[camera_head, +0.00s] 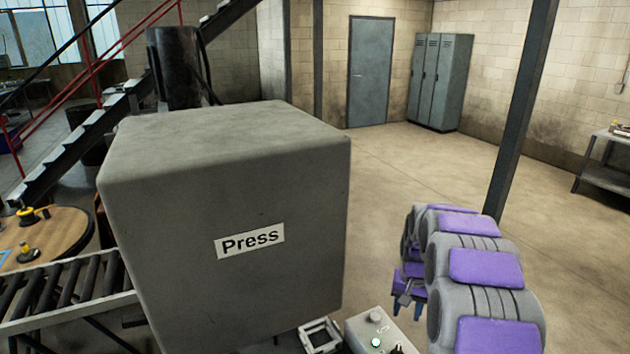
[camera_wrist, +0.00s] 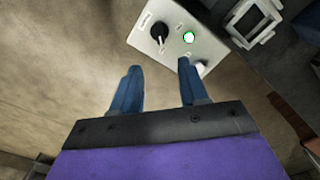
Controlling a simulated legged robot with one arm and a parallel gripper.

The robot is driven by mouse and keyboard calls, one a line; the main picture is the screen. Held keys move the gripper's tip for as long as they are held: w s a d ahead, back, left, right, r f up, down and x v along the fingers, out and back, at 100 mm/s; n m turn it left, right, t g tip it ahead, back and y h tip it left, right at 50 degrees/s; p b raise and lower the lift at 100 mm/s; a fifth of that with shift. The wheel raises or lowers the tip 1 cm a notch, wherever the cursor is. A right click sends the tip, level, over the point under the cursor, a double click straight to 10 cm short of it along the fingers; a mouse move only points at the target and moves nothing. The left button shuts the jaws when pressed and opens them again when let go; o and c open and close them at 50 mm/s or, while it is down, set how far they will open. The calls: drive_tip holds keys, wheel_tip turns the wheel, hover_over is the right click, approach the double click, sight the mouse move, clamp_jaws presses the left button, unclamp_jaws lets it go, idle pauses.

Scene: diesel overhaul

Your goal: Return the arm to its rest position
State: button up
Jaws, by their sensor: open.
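My gripper (camera_wrist: 157,84) shows in the wrist view as two blue fingers spread apart with nothing between them. In the head view my arm, grey with purple panels, extends up the right side, and the gripper (camera_head: 408,303) hangs at its far left, partly hidden by the arm. Just beyond the fingers in the wrist view is a light control box (camera_wrist: 183,14) with a black knob and a lit green button. The right fingertip appears close to or over the box's edge; I cannot tell if they touch. The box (camera_head: 372,330) also shows in the head view.
A large grey block labelled "Press" (camera_head: 222,190) stands left of my arm. A roller conveyor (camera_head: 60,300) and a round wooden table (camera_head: 50,240) are at left. A steel post (camera_head: 520,110) rises behind my arm. Open floor (camera_head: 400,175) lies beyond, towards lockers (camera_head: 440,80).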

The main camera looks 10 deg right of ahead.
drive_tip(key=s+a+r+n+b, duration=0.1)
drive_tip(key=s+a+r, duration=0.35)
drive_tip(key=s, duration=0.35)
drive_tip(key=s+a+r+n+b, duration=0.1)
drive_tip(key=s+a+r, duration=0.4)
drive_tip(key=s, duration=0.4)
drive_tip(key=s+a+f+n+b, duration=0.1)
drive_tip(key=s+a, duration=0.2)
drive_tip(key=s, duration=0.8)
drive_tip(key=s+a+f+n+g, duration=0.1)
drive_tip(key=s+a+n, duration=0.1)
drive_tip(key=s, duration=0.9)
drive_tip(key=shift+s+a+f+g+b, duration=0.2)
drive_tip(key=shift+a+f+g+b, duration=0.15)
drive_tip(key=shift+a, duration=0.35)
